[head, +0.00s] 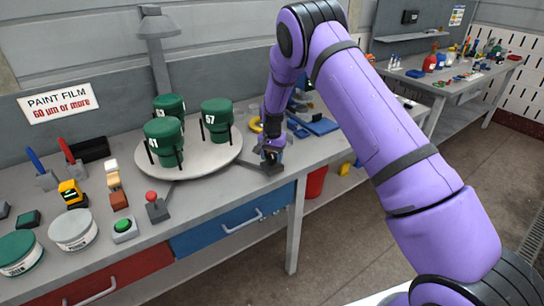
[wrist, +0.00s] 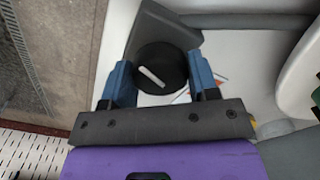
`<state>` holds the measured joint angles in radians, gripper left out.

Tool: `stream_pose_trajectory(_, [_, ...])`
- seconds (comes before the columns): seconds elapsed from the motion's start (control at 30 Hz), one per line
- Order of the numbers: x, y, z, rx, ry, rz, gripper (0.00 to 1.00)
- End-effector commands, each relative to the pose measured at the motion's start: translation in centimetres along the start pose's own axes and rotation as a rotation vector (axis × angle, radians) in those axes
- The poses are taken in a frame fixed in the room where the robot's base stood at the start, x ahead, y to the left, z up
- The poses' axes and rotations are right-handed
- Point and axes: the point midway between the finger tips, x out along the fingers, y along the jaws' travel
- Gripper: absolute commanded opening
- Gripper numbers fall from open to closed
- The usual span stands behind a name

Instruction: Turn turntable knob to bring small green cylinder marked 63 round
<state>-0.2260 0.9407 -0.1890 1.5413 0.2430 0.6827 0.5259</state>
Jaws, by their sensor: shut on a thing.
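The grey round turntable (head: 212,160) stands on the workbench and carries three green cylinders. The front-left cylinder (head: 164,142) reads 41 and the right one (head: 216,121) reads 57. The back-left cylinder (head: 168,106) is partly hidden behind 41; its label seems to end in 3, the first digit is unclear. The black knob (wrist: 159,66) with a white pointer bar shows in the wrist view on a dark grey base (wrist: 152,24). My gripper (head: 270,153) is at the bench's front edge, right of the turntable. In the wrist view its blue fingers (wrist: 160,82) are shut on the knob, one each side.
A red-knobbed lever (head: 155,205) and a green button box (head: 124,229) stand left of the turntable near the front edge. Paint cans (head: 73,230) are at far left. A grey lamp (head: 155,25) hangs above the turntable. A blue tray (head: 318,125) lies behind my gripper.

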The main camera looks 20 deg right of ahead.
Motion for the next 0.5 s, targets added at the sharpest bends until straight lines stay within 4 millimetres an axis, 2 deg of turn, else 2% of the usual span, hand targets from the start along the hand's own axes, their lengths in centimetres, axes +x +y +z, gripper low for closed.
stream_pose_trajectory(0.23, [0.02,-0.03,0.04,0.000,-0.001,0.000,0.31])
stream_pose_trajectory(0.27, [0.02,-0.03,0.04,0.000,-0.001,0.000,0.61])
stream_pose_trajectory(0.33, [0.01,-0.03,0.04,0.000,-0.001,0.000,0.77])
stream_pose_trajectory(0.37, [0.01,-0.03,0.03,0.000,-0.001,0.000,0.80])
stream_pose_trajectory(0.5, [0.01,-0.01,0.02,0.000,0.000,0.000,0.80])
